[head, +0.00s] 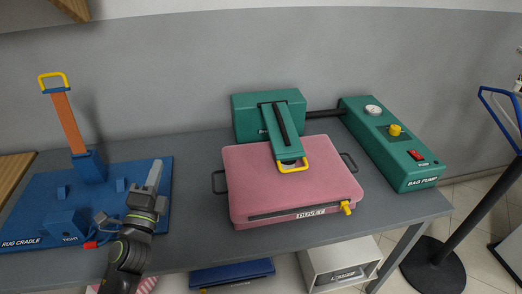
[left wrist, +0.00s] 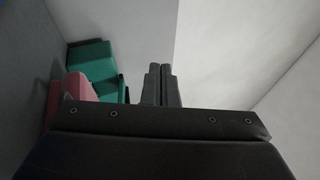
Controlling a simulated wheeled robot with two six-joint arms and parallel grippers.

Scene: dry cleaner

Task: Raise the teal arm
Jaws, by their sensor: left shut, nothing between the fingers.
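The teal arm (head: 281,130) lies lowered from the teal box (head: 268,102) behind, reaching forward over the pink duvet bag (head: 290,185). A yellow loop handle (head: 293,165) is at its front end, over the bag's back part. My left gripper (head: 154,172) is shut and empty, pointing up over the blue rug cradle, left of the bag and apart from the teal arm. In the left wrist view its fingers (left wrist: 159,84) are together, with teal machinery (left wrist: 93,68) and the pink bag (left wrist: 70,97) to their left. My right gripper is not in view.
The blue rug cradle (head: 152,177) has an upright orange arm (head: 69,122) with a yellow handle. A teal bag pump (head: 398,145) stands right of the duvet bag, joined by a black hose. A blue-topped stand (head: 443,250) is at the right. Grey table (head: 190,212) shows between cradle and bag.

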